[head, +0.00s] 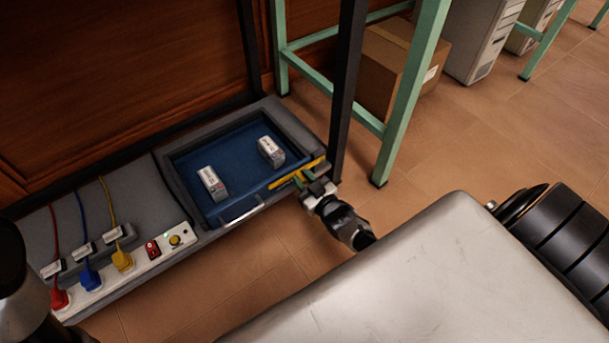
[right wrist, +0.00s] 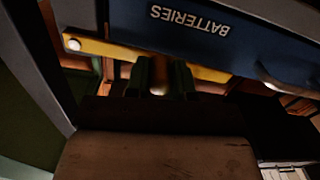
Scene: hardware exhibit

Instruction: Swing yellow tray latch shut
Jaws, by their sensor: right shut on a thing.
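The yellow tray latch (head: 307,169) is a flat bar at the front right corner of the blue tray (head: 242,160). My right gripper (head: 312,183) is at the latch from the front and is shut on it. In the right wrist view the latch (right wrist: 105,48) runs across below the "BATTERIES" lettering, with a round pivot at its left end. The right gripper's fingers (right wrist: 161,80) are at its middle part. The blue tray front also shows there (right wrist: 225,25). The latch lies along the tray front, slightly slanted. My left gripper is not in view.
Two small white boxes (head: 211,183) (head: 270,151) lie in the tray. A metal handle (head: 242,209) is on the tray front. A power strip (head: 150,252) with coloured plugs is at left. A dark post (head: 346,90) and green table leg (head: 412,95) stand just right of the latch.

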